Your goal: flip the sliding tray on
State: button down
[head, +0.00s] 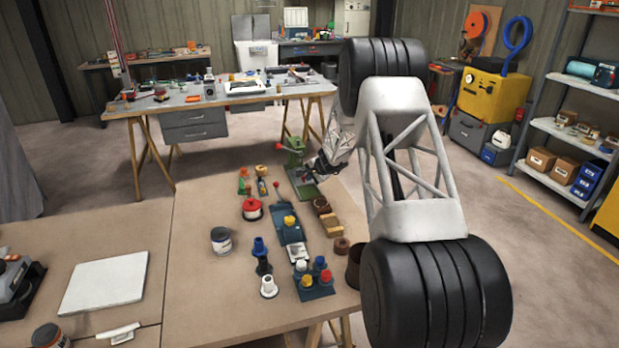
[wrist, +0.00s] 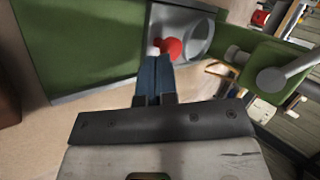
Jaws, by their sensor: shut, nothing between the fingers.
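My gripper (head: 313,173) is at the far right part of the near table, beside a green machine (head: 295,152) with a red ball on a lever. In the wrist view my gripper's dark blue fingers (wrist: 155,62) are together and empty. Their tips are close to a red ball (wrist: 174,48) and a small white ball, in front of a grey rounded recess (wrist: 198,38). Whether they touch the red ball I cannot tell. Green panels (wrist: 75,45) lie left of the fingers. I cannot tell which part is the sliding tray.
A blue fixture (head: 290,232) with a yellow knob stands nearer on the table. Around it are a red-topped round container (head: 252,209), a dark can (head: 221,240), brown blocks (head: 331,224) and several coloured pegs. A white board (head: 105,283) lies left. The table's left-middle area is clear.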

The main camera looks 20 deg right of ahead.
jog(key=shift+s+d+r, duration=0.15)
jog(key=shift+s+d, duration=0.1)
jog(key=shift+s, duration=0.35)
jog(key=s+v, duration=0.1)
jog(key=v, duration=1)
jog(key=shift+d+f, duration=0.2)
jog(key=shift+d, duration=0.1)
jog(key=shift+s, duration=0.1)
